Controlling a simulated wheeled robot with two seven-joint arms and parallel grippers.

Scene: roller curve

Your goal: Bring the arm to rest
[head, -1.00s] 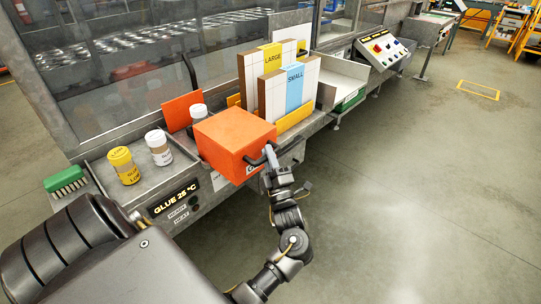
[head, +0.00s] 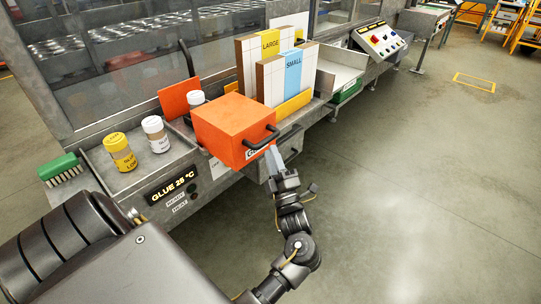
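My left gripper (head: 274,160) is in front of an orange box (head: 233,127) with a dark handle (head: 262,137) on its front. Its pale fingertips are just below the handle and seem apart from it; nothing shows held. The fingers appear as one narrow pale shape, so I cannot tell whether they are open or shut. My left arm reaches up from the bottom edge, bent. My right gripper is not in view.
The steel bench (head: 120,187) carries a yellow-lidded jar (head: 120,152), white-lidded jars (head: 155,134), a green brush (head: 60,169) and upright panels marked LARGE and SMALL (head: 292,75). A button console (head: 380,41) stands beyond. The floor at right (head: 420,190) is clear.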

